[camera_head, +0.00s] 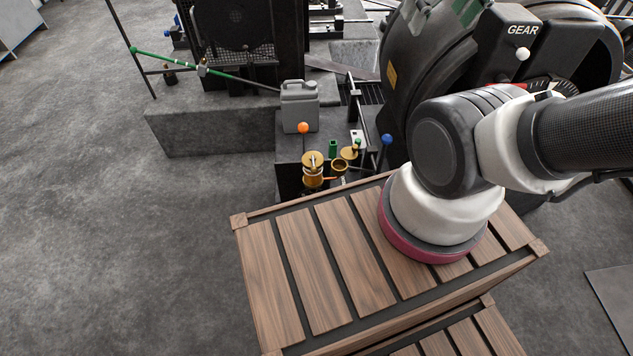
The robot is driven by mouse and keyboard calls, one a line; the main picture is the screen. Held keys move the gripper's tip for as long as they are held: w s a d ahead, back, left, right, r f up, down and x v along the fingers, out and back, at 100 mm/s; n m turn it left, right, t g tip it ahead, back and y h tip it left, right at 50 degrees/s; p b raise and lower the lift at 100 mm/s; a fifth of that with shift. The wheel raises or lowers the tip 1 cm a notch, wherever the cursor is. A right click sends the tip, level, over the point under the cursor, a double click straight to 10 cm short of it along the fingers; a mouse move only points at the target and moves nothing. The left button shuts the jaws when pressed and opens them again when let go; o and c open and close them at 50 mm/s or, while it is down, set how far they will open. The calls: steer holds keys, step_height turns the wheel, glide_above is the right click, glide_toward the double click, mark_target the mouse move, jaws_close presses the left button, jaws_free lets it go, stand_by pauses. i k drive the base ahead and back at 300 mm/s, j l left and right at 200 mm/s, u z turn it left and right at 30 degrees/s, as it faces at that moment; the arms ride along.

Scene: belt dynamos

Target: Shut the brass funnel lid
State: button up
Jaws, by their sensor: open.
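A small group of brass parts stands at the front of the dark machine base, in the middle of the head view. A round brass cup (339,168) shows a dark open mouth and looks like the funnel. A brass disc (349,153) sits just behind it to the right and may be its lid, standing open; it is too small to be sure. A larger brass fitting (313,180) with a round top and upright handle is close on the left. My arm comes in from the right, but my gripper is outside the view.
An orange knob (303,128), a green fitting (333,149) and a blue knob (387,139) stand near the brass parts. A grey jerrycan (299,106) is behind. A large black machine marked GEAR (523,30) rises at right. The grey floor (110,240) at left is clear.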

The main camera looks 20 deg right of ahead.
mark_target(349, 153)
steer(key=l+u, duration=0.15)
steer(key=l, duration=0.2)
steer(key=k+l+u, duration=0.15)
steer(key=l, duration=0.15)
steer(key=k+j+u, duration=0.1)
steer(key=k+u, duration=0.25)
steer(key=k, duration=0.2)
